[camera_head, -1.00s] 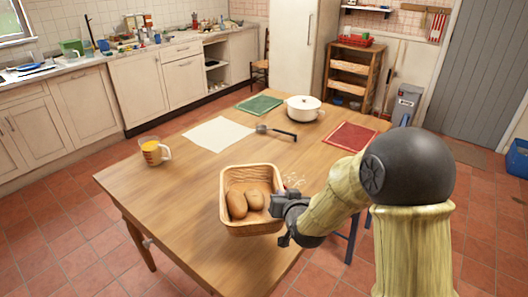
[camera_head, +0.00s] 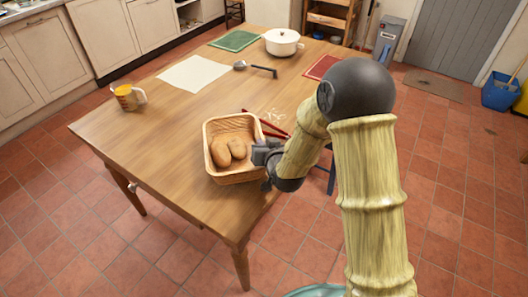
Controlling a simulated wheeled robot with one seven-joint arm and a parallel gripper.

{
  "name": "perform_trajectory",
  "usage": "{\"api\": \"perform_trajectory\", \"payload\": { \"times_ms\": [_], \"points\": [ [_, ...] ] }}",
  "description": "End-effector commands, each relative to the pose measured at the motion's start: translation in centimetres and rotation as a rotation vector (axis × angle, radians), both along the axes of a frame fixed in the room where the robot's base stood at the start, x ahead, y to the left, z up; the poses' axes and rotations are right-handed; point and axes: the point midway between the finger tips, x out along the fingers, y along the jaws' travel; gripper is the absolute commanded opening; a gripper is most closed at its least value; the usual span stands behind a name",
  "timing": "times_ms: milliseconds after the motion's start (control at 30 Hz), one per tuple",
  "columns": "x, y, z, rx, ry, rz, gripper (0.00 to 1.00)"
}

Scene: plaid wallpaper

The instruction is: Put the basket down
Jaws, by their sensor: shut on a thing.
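A tan basket (camera_head: 207,147) with brown bread rolls or potatoes (camera_head: 230,149) inside is at the near right edge of the wooden table (camera_head: 165,120). My gripper (camera_head: 262,155) is shut on the basket's right side. The fingertips are small and partly hidden against the rim. The basket looks about level. I cannot tell whether its bottom touches the table or hangs just above it.
A measuring cup with orange contents (camera_head: 127,97) stands at the table's left. A white sheet (camera_head: 193,74), a ladle (camera_head: 258,69), a green mat (camera_head: 234,41), a white pot (camera_head: 282,42) and a red mat (camera_head: 320,67) lie farther back. Red sticks (camera_head: 271,130) lie behind the basket. The table's left middle is clear.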

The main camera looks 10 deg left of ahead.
Motion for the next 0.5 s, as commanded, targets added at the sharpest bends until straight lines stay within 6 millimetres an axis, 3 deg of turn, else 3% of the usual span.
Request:
{"api": "perform_trajectory", "payload": {
  "times_ms": [300, 500],
  "points": [
    [0.0, 0.0, -3.3, 0.000, 0.001, -0.001, 0.00],
    [0.0, 0.0, -3.7, 0.002, -0.002, -0.001, 0.00]
  ]
}}
